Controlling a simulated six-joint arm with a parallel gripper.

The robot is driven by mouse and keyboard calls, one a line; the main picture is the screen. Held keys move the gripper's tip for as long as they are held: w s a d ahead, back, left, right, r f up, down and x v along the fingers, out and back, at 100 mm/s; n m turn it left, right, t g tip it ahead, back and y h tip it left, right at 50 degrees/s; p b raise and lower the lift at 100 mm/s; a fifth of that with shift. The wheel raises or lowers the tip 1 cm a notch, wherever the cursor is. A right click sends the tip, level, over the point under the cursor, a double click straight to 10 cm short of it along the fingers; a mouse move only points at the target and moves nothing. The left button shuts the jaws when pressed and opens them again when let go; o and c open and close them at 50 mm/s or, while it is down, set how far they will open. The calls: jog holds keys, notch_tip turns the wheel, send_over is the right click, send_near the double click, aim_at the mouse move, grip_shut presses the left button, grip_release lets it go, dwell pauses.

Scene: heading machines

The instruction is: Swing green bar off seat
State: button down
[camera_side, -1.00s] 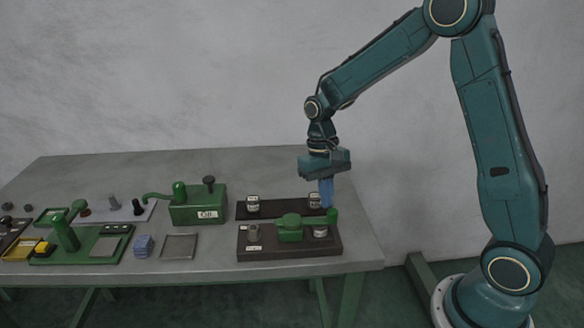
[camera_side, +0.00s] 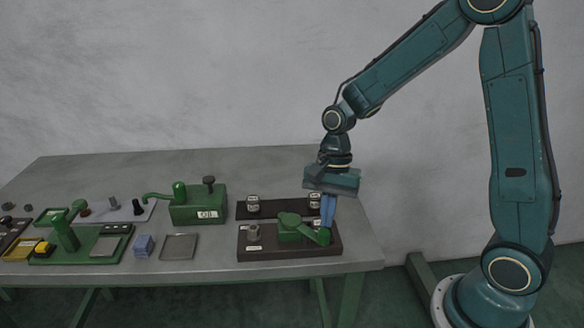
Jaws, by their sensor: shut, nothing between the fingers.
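The green bar (camera_side: 307,233) lies across the dark base block (camera_side: 275,253) at the front right of the table. Its right end angles toward the front of the block. A grey round seat (camera_side: 253,233) stands bare at the block's left side. The right seat is hidden by the bar and cannot be made out. My gripper (camera_side: 327,222) points down with its blue fingers shut and empty. The fingertips are at the bar's right end, just behind it; I cannot tell whether they touch.
Behind the block lies a dark strip (camera_side: 280,210) with two labelled cans (camera_side: 253,202). A green oil box (camera_side: 198,206) with a crank stands to its left. A grey tray (camera_side: 179,247), a blue block (camera_side: 144,245) and a green press (camera_side: 66,233) are farther left.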

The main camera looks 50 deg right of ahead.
aim_at(318, 235)
jog(key=a+m, duration=0.2)
jog(key=shift+s+m+t, duration=0.15)
jog(key=shift+m+t, duration=0.15)
jog(key=shift+w+a+m+t, duration=0.3)
jog(key=shift+a+m, duration=0.55)
jog(key=shift+m, duration=0.2)
jog(key=shift+w+a+m+t, duration=0.15)
jog(key=shift+w+a+m, duration=0.15)
jog(key=shift+a+m, duration=0.65)
jog(key=shift+w+a+m+t, duration=0.3)
jog(key=shift+a+m, duration=0.45)
jog(key=shift+m, duration=0.35)
jog(key=d, duration=0.1)
jog(key=s+d, duration=0.1)
jog(key=d, duration=0.1)
jog(key=shift+s+d+r, duration=0.3)
jog(key=shift+s+r, duration=0.1)
jog(key=v, duration=1)
